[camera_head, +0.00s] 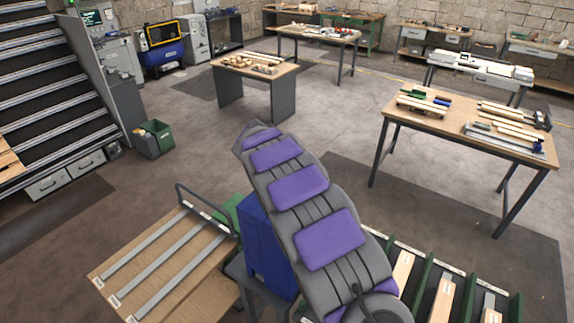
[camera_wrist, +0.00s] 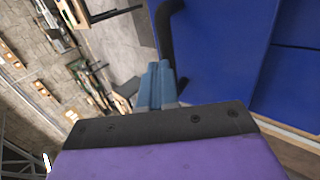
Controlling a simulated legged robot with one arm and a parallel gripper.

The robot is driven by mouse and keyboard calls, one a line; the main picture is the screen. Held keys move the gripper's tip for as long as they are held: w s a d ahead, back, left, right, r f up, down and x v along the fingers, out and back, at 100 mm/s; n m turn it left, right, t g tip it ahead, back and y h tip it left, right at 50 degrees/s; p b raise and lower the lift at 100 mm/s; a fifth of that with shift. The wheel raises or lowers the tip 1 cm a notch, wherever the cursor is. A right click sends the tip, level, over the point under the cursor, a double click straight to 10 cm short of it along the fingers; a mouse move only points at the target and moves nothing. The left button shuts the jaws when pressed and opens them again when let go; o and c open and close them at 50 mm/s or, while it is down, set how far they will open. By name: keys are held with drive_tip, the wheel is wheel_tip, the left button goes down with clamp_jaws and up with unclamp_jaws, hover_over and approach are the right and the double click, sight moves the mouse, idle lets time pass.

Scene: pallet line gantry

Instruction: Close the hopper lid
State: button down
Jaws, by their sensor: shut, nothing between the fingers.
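A blue box-like body (camera_head: 262,245), which may be the hopper, stands in the head view, partly behind my purple-padded arm. In the wrist view large blue panels (camera_wrist: 222,45) fill the upper right, with a seam between them. A dark curved handle (camera_wrist: 167,30) runs along their left edge. My gripper (camera_wrist: 157,75) has its blue-grey fingers together, empty, just below and left of the handle. I cannot tell whether they touch it. My gripper is hidden in the head view. Which panel is the lid, and how far open it stands, I cannot tell.
A wooden table with metal rails (camera_head: 165,262) lies left of the blue body, with a dark bent bar (camera_head: 205,208) near it. Green-edged lanes (camera_head: 450,285) lie at the lower right. A workbench (camera_head: 470,125) stands at right. The middle floor is clear.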

drive_tip(key=shift+d+b+x, duration=0.2)
drive_tip(key=shift+b+x, duration=0.1)
drive_tip(key=shift+x, duration=0.85)
drive_tip(key=shift+w+d+f, duration=0.1)
drive_tip(key=shift+w+f, duration=0.05)
drive_tip(key=shift+w, duration=0.15)
